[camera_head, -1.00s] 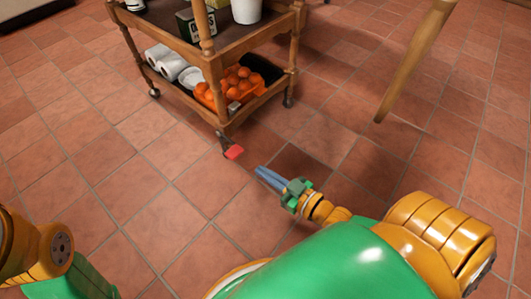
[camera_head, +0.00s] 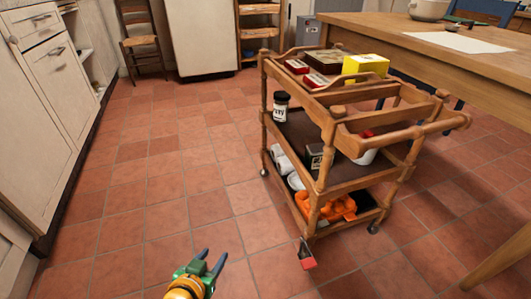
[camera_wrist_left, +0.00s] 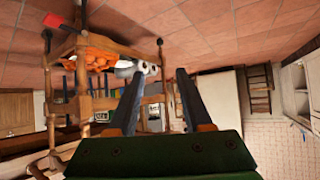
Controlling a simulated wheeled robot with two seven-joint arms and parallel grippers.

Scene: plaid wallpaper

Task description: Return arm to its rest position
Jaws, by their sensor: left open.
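My left gripper (camera_head: 211,264) is at the bottom of the head view, low over the tiled floor. Its two dark fingers stand apart with nothing between them. The left wrist view shows the same open fingers (camera_wrist_left: 158,98) with an empty gap, and the picture there is upside down. The gripper is apart from the wooden trolley (camera_head: 318,194), which stands to its right. My right gripper does not show in either current view.
The trolley carries a yellow box (camera_head: 366,66), a black jar (camera_head: 281,106) and an orange item (camera_head: 335,206). A red-tipped part (camera_head: 307,262) is at its near corner. A table (camera_head: 440,50) stands right, cabinets (camera_head: 42,110) left. Floor (camera_head: 150,190) between is clear.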

